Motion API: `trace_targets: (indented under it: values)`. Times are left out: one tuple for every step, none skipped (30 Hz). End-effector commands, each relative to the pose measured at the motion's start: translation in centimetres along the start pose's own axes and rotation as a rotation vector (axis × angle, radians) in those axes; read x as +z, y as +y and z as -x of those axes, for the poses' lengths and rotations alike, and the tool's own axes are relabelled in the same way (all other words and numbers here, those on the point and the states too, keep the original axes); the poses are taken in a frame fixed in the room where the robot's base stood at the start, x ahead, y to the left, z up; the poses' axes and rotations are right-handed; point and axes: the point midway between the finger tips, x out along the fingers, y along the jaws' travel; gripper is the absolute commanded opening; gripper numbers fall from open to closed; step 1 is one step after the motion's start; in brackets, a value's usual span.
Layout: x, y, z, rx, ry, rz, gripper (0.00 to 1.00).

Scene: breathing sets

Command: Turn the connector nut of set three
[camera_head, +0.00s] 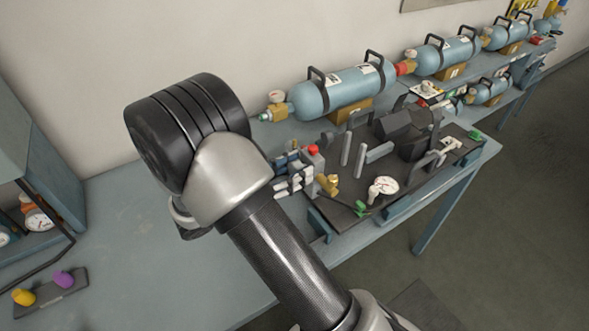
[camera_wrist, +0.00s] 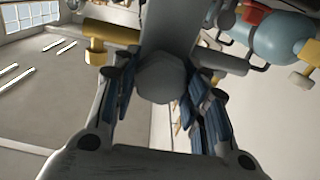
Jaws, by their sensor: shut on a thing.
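In the wrist view my gripper (camera_wrist: 162,100) has its two blue-padded fingers on either side of a grey faceted connector nut (camera_wrist: 163,78). It is shut on this nut, which sits at the end of a grey body. In the head view my gripper (camera_head: 291,176) is partly hidden behind my arm, at the left end of a dark board (camera_head: 340,213) with a breathing set on it. A red knob (camera_head: 313,149), a brass fitting (camera_head: 328,184) and a white gauge (camera_head: 383,187) are close to it. The nut cannot be made out in the head view. No set number is legible.
A large blue cylinder (camera_head: 335,92) lies behind the board, with more cylinders (camera_head: 441,57) along the bench to the right. A cabinet (camera_head: 35,165) and a small tray with yellow and purple caps (camera_head: 62,280) are at left. The bench (camera_head: 130,215) between is clear.

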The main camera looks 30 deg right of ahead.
Motion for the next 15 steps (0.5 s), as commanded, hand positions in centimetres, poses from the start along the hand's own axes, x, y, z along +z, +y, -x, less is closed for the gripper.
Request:
trace_targets:
  values:
    - [0.06,0.02,0.00,0.000,-0.002,-0.023,0.17]
    - [0.06,0.03,0.00,0.000,-0.002,-0.037,0.17]
    - [0.07,0.03,0.00,0.000,-0.002,-0.053,0.17]
    - [0.06,0.03,0.00,0.000,-0.002,-0.065,0.17]
    - [0.07,0.03,0.00,0.000,-0.002,-0.075,0.17]
    - [0.07,0.04,0.00,0.000,-0.002,-0.087,0.17]
    - [0.07,0.04,0.00,0.000,-0.002,-0.095,0.17]
    - [0.07,0.04,0.00,0.000,-0.002,-0.102,0.17]
    - [0.07,0.04,0.00,0.000,-0.002,-0.109,0.17]
    - [0.07,0.04,0.00,0.000,-0.002,-0.114,0.17]
    - [0.07,0.04,0.00,0.000,-0.002,-0.118,0.17]
    - [0.07,0.04,0.00,0.000,-0.002,-0.122,0.17]
    - [0.07,0.04,0.00,0.000,-0.002,-0.124,0.17]
    - [0.07,0.04,0.00,0.000,-0.002,-0.126,0.17]
    - [0.07,0.04,0.00,0.000,-0.002,-0.127,0.17]
